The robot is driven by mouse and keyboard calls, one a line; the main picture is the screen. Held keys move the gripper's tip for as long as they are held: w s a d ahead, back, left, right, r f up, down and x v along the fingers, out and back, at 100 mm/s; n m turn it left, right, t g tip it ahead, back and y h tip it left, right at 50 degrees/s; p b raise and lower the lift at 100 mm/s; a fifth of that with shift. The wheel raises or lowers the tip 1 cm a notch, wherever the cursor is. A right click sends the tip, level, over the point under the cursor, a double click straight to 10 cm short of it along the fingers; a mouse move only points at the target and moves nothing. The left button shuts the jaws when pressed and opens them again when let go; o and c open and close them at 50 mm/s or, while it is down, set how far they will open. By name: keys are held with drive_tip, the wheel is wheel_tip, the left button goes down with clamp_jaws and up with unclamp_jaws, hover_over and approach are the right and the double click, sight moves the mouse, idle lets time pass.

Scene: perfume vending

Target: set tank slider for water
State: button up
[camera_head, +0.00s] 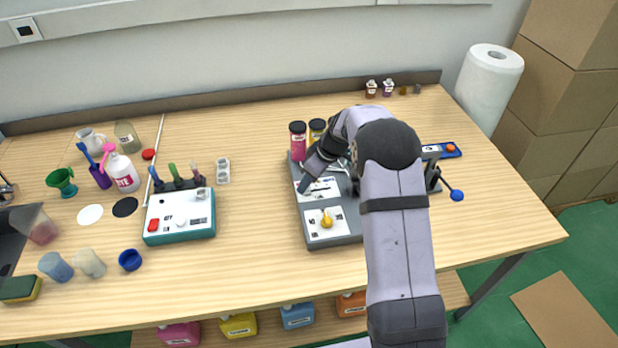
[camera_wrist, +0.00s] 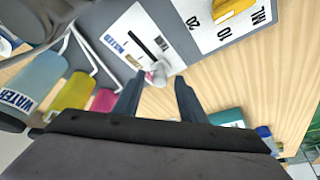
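The dispenser (camera_head: 314,233) is a grey box with white panels, right of the table's middle, partly hidden by my arm. In the wrist view its white slider panel (camera_wrist: 122,22) has a black slot (camera_wrist: 143,38) and small labels, one reading WATER. In the head view my gripper (camera_head: 304,187) is low over the panel. A blue WATER tank (camera_wrist: 28,85) shows in the wrist view.
Pink (camera_head: 298,140) and yellow-labelled (camera_head: 317,129) tanks stand behind the dispenser. A yellow dial (camera_head: 327,220) sits on its front panel. A small blue tray (camera_head: 441,150) lies right.

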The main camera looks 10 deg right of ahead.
clamp_jaws()
drive_tip(key=shift+d+f+b, duration=0.15)
drive_tip(key=shift+d+b, duration=0.4)
drive_tip(key=shift+d, duration=0.25)
drive_tip(key=shift+d+f+b, duration=0.1)
drive_tip(key=shift+d+b, duration=0.45)
drive_tip(key=shift+d, duration=0.2)
drive_tip(key=shift+d+r, duration=0.1)
drive_tip(key=shift+d, duration=0.25)
drive_tip(key=shift+r, duration=0.1)
drive_tip(key=shift+a, duration=0.15)
unclamp_jaws()
